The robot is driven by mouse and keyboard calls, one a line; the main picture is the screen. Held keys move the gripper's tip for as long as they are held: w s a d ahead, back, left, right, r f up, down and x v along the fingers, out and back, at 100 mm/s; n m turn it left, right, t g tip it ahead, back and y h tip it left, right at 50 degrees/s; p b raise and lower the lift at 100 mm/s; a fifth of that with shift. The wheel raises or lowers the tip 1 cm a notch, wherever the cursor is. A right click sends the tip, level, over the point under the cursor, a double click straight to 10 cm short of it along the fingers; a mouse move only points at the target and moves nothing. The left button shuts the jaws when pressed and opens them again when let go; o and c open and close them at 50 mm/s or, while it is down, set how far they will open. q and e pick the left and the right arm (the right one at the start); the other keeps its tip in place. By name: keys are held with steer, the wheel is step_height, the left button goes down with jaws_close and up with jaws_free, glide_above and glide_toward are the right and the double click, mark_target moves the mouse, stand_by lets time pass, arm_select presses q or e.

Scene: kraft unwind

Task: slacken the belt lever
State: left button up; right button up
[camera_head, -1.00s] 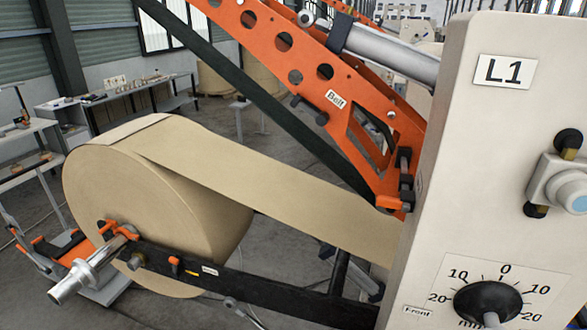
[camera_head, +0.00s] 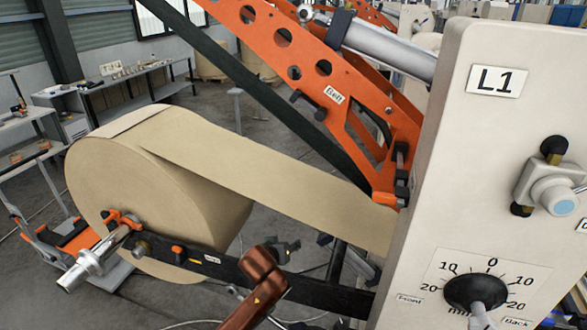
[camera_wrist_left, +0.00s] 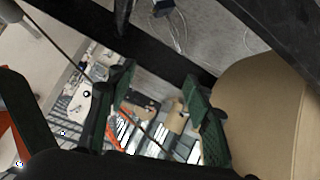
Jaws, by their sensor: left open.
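The orange arm marked "Belt" (camera_head: 334,95) slants across the upper middle of the head view. A small black lever (camera_head: 308,104) sticks out of it just left of the label. My left gripper (camera_head: 287,249) is in the lower middle of the head view, below the paper web and well below the lever, touching neither. In the left wrist view its two green-padded fingers (camera_wrist_left: 157,85) stand apart with nothing between them. The lever cannot be made out in that view. My right gripper is not in view.
A big kraft roll (camera_head: 150,190) sits at left, its web (camera_head: 270,185) running right under the orange arm. A dark bar (camera_head: 225,268) lies near my left gripper.

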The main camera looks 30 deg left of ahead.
arm_select(q)
steer(key=w+r+n+t, duration=0.1)
steer(key=w+r, duration=0.2)
steer(key=r, duration=0.6)
steer(key=w+r+n+t, duration=0.2)
steer(key=r, duration=0.8)
steer(key=n+t+y, duration=0.2)
steer(key=n+t, duration=0.2)
steer(key=n, duration=0.1)
glide_toward(295, 98)
steer(key=p+x, duration=0.3)
steer(key=x, duration=0.4)
steer(key=shift+w+a, duration=0.15)
steer(key=shift+w, duration=0.6)
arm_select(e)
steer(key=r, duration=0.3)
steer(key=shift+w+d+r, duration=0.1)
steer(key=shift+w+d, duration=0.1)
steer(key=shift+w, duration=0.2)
arm_select(q)
steer(key=c, duration=0.6)
jaws_close()
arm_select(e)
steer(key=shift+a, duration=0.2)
